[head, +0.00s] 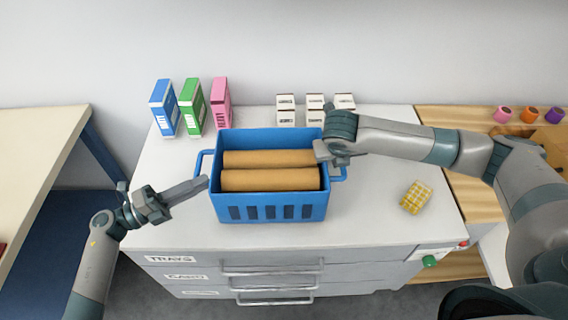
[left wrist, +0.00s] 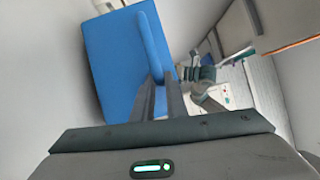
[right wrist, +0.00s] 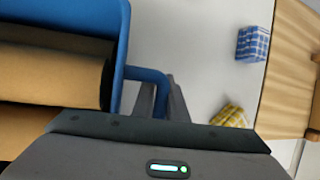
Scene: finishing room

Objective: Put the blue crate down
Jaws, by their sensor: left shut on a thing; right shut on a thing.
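The blue crate (head: 270,199) is level over the middle of the white drawer cabinet's top (head: 385,224), with brown rolls (head: 270,179) lying in it. I cannot tell whether its base touches the top. My left gripper (head: 204,183) is shut on the crate's left handle; its fingers (left wrist: 160,98) close on the blue handle bar in the left wrist view. My right gripper (head: 328,156) is shut on the right handle; in the right wrist view its fingers (right wrist: 162,100) are at the handle bar (right wrist: 143,75). The right fingertips are partly hidden in the head view.
Blue (head: 164,107), green (head: 192,106) and pink (head: 221,103) boxes stand behind the crate at left. Small white boxes (head: 286,110) are stacked behind it. A yellow checked block (head: 416,197) lies to the right; a blue checked block (right wrist: 253,44) shows in the right wrist view.

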